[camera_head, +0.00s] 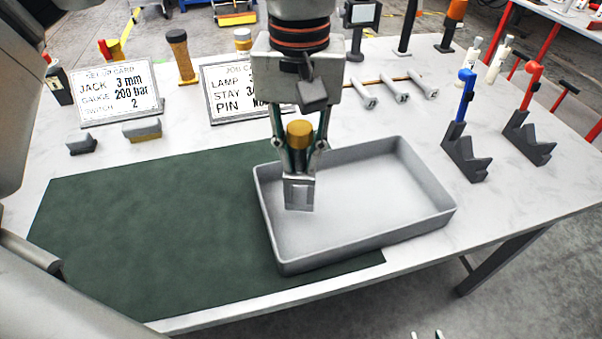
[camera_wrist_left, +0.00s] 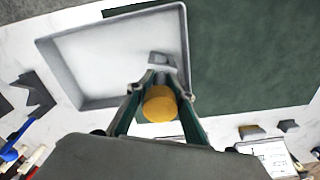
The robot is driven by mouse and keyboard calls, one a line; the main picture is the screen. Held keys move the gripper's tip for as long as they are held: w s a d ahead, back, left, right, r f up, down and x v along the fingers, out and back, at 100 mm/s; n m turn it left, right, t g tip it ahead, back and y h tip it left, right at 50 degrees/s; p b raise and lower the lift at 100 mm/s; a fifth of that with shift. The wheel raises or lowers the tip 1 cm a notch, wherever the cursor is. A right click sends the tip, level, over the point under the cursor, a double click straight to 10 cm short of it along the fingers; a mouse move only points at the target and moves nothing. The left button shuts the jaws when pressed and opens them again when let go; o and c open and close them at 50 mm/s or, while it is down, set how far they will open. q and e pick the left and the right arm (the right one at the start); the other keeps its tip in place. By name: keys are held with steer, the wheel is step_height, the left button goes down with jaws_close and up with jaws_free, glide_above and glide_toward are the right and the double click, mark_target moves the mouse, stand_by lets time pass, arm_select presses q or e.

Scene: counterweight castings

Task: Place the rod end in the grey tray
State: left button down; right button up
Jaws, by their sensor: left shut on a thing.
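The rod end, with a gold round top (camera_head: 299,133) and a grey squared lower end (camera_head: 299,194), is held upright in my left gripper (camera_head: 299,172). The gripper points down and is shut on it, over the left part of the grey tray (camera_head: 410,215). In the left wrist view the gold top (camera_wrist_left: 160,104) sits between the fingers and the grey end (camera_wrist_left: 163,60) shows beyond the tips, inside the tray's outline (camera_wrist_left: 88,102). I cannot tell whether it touches the tray floor. The tips of my right gripper (camera_head: 426,335) just show at the bottom edge, apart and empty.
The tray is otherwise empty and lies partly on a dark green mat (camera_head: 150,230). Two grey stands with a blue (camera_head: 465,95) and a red (camera_head: 530,85) part are to the right. Cards (camera_head: 115,90), small blocks (camera_head: 142,130) and several metal rods (camera_head: 395,88) stand behind.

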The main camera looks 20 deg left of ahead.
mark_target(300, 169)
arm_select(q)
step_height(300, 169, down, 4)
steer(key=shift+f+b, duration=0.1)
steer(key=shift+b, duration=0.2)
steer(key=shift+f, duration=0.1)
steer(key=shift+f, duration=0.15)
steer(key=c, duration=1.8)
jaws_free()
steer(key=shift+o, duration=0.2)
